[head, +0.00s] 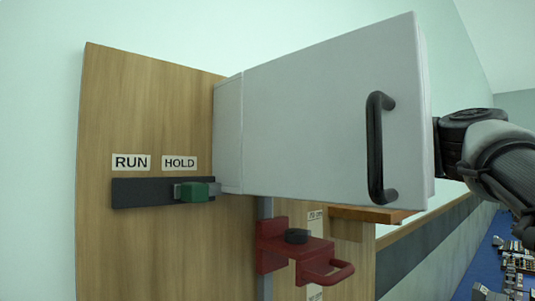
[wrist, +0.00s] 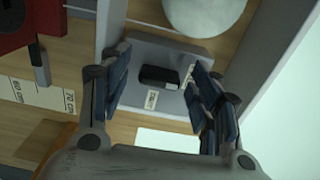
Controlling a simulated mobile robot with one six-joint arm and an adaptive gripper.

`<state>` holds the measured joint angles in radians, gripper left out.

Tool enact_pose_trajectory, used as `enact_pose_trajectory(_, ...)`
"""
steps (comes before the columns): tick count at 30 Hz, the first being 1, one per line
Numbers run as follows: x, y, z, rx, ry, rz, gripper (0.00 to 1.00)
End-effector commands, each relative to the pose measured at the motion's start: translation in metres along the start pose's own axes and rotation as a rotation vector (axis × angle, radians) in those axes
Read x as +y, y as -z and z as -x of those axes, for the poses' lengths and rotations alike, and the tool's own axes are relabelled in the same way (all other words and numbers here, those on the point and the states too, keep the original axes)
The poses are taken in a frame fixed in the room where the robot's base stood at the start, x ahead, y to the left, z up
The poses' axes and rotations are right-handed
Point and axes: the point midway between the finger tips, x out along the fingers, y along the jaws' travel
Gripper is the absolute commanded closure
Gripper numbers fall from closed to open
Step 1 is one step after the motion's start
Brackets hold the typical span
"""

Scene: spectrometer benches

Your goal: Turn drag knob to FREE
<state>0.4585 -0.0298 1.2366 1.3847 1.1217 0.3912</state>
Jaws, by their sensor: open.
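In the wrist view a small black knob (wrist: 161,75) sits on a grey block (wrist: 165,52), and it looks like the drag knob. Two small white labels lie beside it, one below (wrist: 152,99) and one to its right (wrist: 188,75); their words are too small to read. My gripper (wrist: 158,92) is open, with one finger left of the knob and one right of it. Both fingers appear apart from the knob; their height above it is hard to tell. In the head view the gripper and this knob are hidden behind a pale grey box or door.
The pale box or door (head: 320,110) has a black handle (head: 378,148). Left of it a green slider (head: 195,192) sits under HOLD, with RUN beside it. A red bracket (head: 280,250) with a dark knob juts out below. A round pale body (wrist: 203,14) stands beyond the block.

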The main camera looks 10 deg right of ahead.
Motion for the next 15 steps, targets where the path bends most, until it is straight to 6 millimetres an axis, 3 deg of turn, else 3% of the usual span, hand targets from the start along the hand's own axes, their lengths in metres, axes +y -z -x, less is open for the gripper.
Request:
enact_pose_trajectory(9,-0.001,0.001,0.003,0.002,0.001,-0.001,0.42)
enact_pose_trajectory(15,-0.001,0.002,0.032,0.007,0.001,0.000,0.42)
